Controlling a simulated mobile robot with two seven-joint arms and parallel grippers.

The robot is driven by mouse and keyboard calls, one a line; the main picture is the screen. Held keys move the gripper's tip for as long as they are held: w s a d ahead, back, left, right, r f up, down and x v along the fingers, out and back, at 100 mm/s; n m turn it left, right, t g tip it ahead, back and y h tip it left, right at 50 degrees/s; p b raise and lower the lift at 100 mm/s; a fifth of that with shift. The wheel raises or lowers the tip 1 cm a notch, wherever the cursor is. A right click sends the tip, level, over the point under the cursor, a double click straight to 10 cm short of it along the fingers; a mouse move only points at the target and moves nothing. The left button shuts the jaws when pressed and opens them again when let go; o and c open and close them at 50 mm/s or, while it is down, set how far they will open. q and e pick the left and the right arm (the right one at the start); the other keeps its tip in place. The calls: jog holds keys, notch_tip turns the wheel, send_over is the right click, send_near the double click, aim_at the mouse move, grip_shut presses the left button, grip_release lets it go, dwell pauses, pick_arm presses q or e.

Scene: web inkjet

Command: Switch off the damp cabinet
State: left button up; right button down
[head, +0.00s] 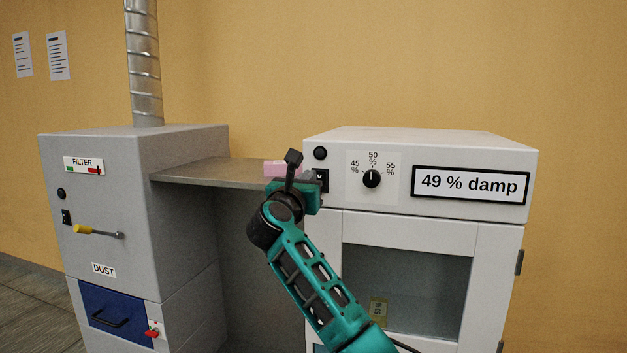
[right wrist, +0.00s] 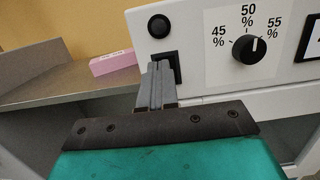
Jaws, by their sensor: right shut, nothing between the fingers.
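The damp cabinet (head: 450,228) is a white box with a glass door at the right in the head view. Its display (head: 469,185) reads "49 % damp". Its black switch (head: 322,180) sits at the left of the front panel, under a round black button (head: 320,153). In the right wrist view the switch (right wrist: 176,66) is partly hidden behind my fingers. My right gripper (head: 300,186) is shut and empty, with its fingertips (right wrist: 156,70) at or just in front of the switch; I cannot tell if they touch it. The switch's position is hidden. My left gripper is not in view.
A dial (head: 371,179) marked 45, 50 and 55 % is right of the switch. A grey shelf (head: 205,172) with a pink block (right wrist: 113,62) lies to the left. A grey filter unit (head: 140,210) with its own switch stands further left.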

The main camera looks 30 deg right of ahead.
jog(key=s+a+r, duration=0.1)
jog(key=s+a, duration=0.5)
jog(key=a, duration=0.1)
jog(key=shift+s+a+r+b, duration=0.15)
jog(key=shift+s+a+b, duration=0.1)
jog(key=shift+b, duration=0.15)
jog(key=s+a+f+m+t+y, duration=0.2)
jog(key=s+a+f+m+y, duration=0.3)
jog(key=f+m, duration=0.55)
jog(key=s+a+f+m+t+y, duration=0.2)
jog(key=a+f+m+t+y, duration=0.3)
jog(key=f+m, duration=0.55)
jog(key=s+a+f+m+y, duration=0.35)
jog(key=f+m+y, duration=0.4)
jog(key=m, duration=0.55)
jog(key=s+f+n+g, duration=0.9)
jog(key=s+f, duration=0.7)
jog(key=f, duration=0.4)
jog(key=shift+s+d+n+h, duration=0.35)
jog(key=shift+d+n, duration=0.1)
jog(key=shift+n, duration=0.35)
